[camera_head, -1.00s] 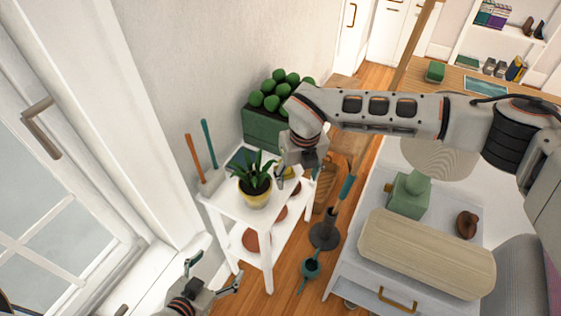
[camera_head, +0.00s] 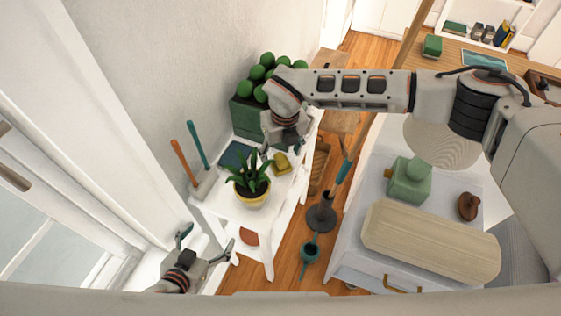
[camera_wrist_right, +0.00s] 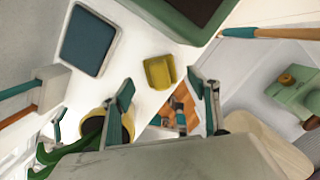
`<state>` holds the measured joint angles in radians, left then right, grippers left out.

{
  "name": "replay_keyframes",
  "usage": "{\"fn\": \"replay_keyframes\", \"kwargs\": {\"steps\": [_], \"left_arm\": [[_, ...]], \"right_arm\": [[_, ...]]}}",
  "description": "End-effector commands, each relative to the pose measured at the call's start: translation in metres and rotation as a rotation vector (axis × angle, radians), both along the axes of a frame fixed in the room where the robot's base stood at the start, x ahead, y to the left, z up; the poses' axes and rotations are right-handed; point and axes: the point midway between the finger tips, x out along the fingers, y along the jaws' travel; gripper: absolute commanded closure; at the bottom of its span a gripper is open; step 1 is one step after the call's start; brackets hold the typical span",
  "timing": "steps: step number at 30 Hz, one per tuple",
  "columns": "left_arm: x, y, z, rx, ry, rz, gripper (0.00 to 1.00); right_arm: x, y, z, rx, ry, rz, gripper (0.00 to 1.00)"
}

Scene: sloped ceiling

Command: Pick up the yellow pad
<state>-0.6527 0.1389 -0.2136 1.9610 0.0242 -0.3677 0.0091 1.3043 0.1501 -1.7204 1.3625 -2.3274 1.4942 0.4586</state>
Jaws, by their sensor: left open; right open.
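The yellow pad (camera_head: 282,162) lies on the white side table's top, just behind the potted plant. In the right wrist view the yellow pad (camera_wrist_right: 159,72) shows whole, a small block with a sunken face. My right gripper (camera_head: 281,150) is open and empty, over the table near the pad's far side. In the right wrist view my right gripper's teal-padded fingers (camera_wrist_right: 162,92) stand apart, with the pad seen just beyond and between their tips. Its height above the pad is hard to tell. My left gripper (camera_head: 207,240) is open and empty, low at the left beside the table.
The potted plant (camera_head: 250,185) stands in front of the pad, close to my right gripper. A dark blue square (camera_head: 237,155) and a holder with two handles (camera_head: 203,182) are to the left. A green planter (camera_head: 246,118) stands behind. The white table top (camera_head: 222,205) is bare at front.

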Motion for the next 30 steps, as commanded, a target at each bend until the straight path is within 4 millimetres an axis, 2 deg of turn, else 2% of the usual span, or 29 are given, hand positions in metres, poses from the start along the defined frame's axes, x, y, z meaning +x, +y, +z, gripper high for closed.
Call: {"fn": "replay_keyframes", "kwargs": {"steps": [6,10,16,17,18,21,30], "left_arm": [[0.001,0.000,0.006,0.000,-0.001,0.001,0.19],[0.002,0.000,0.007,0.001,-0.002,0.000,0.19],[0.003,0.001,0.007,0.000,-0.005,0.001,0.19],[0.003,0.001,0.007,0.000,-0.005,0.001,0.19],[0.003,0.000,0.008,0.000,-0.005,0.001,0.19],[0.003,0.001,0.008,0.000,-0.007,0.001,0.19],[0.004,0.001,0.009,0.000,-0.008,0.001,0.19]], "right_arm": [[0.001,0.000,-0.031,-0.001,0.003,-0.002,0.40],[0.002,0.001,-0.039,0.000,0.001,-0.001,0.40],[0.003,0.001,-0.040,0.000,0.001,0.000,0.40],[0.003,0.001,-0.040,0.000,0.001,0.000,0.43],[0.003,0.001,-0.040,0.000,0.001,0.000,0.53],[0.003,0.001,-0.040,0.000,0.001,0.000,0.75],[0.003,0.001,-0.039,0.000,0.001,0.000,0.78]]}}
